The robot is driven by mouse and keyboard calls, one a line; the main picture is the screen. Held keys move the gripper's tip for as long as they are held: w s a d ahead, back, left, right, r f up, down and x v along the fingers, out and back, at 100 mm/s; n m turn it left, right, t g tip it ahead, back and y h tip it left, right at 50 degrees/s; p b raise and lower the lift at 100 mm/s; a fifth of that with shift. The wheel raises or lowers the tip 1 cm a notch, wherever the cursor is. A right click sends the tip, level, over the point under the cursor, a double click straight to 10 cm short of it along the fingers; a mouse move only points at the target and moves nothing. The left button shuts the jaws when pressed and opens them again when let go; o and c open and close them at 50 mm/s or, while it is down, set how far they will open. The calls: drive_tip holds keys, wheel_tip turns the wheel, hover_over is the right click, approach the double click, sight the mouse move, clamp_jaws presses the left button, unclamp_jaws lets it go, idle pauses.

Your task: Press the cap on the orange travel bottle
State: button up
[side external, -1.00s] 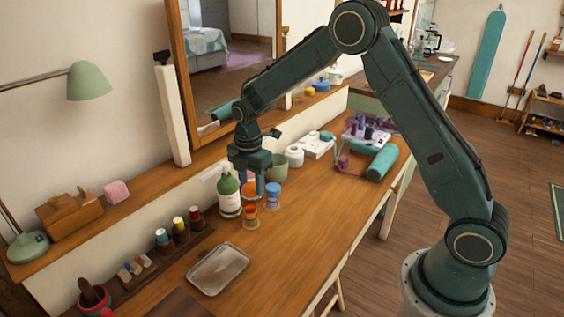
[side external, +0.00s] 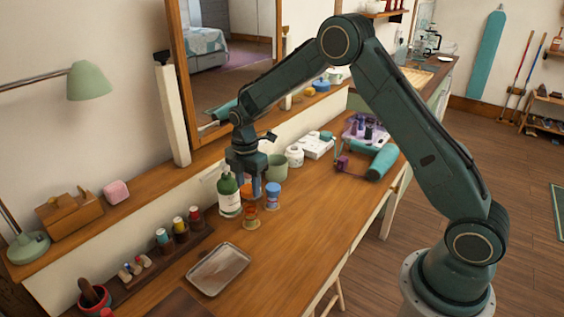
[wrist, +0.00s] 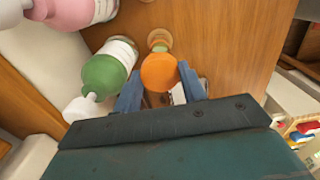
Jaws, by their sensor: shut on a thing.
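My gripper (wrist: 160,92) is shut on the round orange cap (wrist: 158,73), which sits between its two blue fingers in the wrist view. In the side view my gripper (side external: 254,192) is low over the desk, right beside the green pump bottle, and the cap (side external: 246,188) shows partly behind a finger. A small orange-marked bottle (side external: 250,216) stands upright on the desk in front of the fingers. In the wrist view a small round neck or jar (wrist: 159,40) shows just beyond the cap. I cannot tell whether the cap touches anything below it.
A green pump bottle (side external: 229,197) stands close left of my gripper, and a blue-capped bottle (side external: 273,195) close right. A green cup (side external: 278,167) and white jar (side external: 294,156) stand behind. A metal tray (side external: 219,269) lies in front. The desk's right front is clear.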

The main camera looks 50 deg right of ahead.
sight(249, 197)
drive_tip(key=shift+f, duration=1.9)
drive_tip(key=shift+f, duration=0.7)
idle(1.7)
drive_tip(key=o, duration=1.4)
drive_tip(key=shift+w+r, duration=0.1)
drive_tip(key=shift+w, duration=0.05)
